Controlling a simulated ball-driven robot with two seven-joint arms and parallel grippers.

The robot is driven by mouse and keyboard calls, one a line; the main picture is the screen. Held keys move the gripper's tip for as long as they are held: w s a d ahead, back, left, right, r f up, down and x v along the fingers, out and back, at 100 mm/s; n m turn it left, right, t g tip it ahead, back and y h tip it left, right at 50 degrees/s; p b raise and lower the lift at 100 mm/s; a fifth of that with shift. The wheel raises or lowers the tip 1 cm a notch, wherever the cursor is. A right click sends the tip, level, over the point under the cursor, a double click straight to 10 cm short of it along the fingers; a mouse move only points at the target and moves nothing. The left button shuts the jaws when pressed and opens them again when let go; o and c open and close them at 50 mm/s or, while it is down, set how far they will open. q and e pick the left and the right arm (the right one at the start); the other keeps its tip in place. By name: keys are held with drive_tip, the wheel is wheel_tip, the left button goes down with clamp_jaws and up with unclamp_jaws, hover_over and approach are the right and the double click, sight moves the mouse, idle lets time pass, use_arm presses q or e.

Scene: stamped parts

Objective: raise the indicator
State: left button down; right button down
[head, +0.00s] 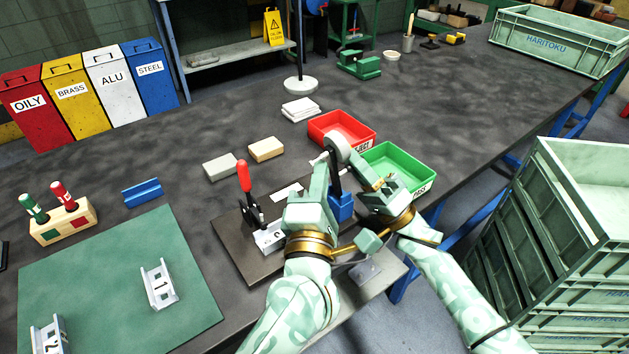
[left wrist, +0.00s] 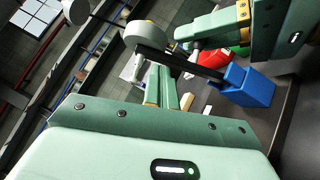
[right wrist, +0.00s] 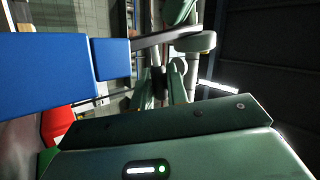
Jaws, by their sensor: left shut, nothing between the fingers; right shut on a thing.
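The indicator (head: 338,148) has a round pale head on a dark arm that rises from a blue block (head: 341,207). In the left wrist view the round head (left wrist: 146,36) and the blue block (left wrist: 246,86) show with the dark arm slanting between them. In the right wrist view the blue block (right wrist: 45,72) is large at left. My left gripper (head: 322,166) is shut and empty, just left of the arm. My right gripper (head: 356,172) is shut on the indicator, from the right; the exact grip is partly hidden.
A red-handled clamp (head: 243,176) stands on the dark plate (head: 232,240) beside a numbered metal part (head: 268,238). A red tray (head: 342,122) and a green tray (head: 408,158) lie close behind. A green mat (head: 110,290) with numbered brackets is at left.

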drive_tip(key=shift+s+a+r, duration=0.1)
drive_tip(key=shift+s+a, duration=0.1)
drive_tip(key=shift+a, duration=0.1)
drive_tip(key=c, duration=1.5)
unclamp_jaws()
drive_tip(key=shift+r, duration=0.1)
drive_tip(key=shift+w+d+r, duration=0.1)
drive_tip(key=shift+w+d, duration=0.05)
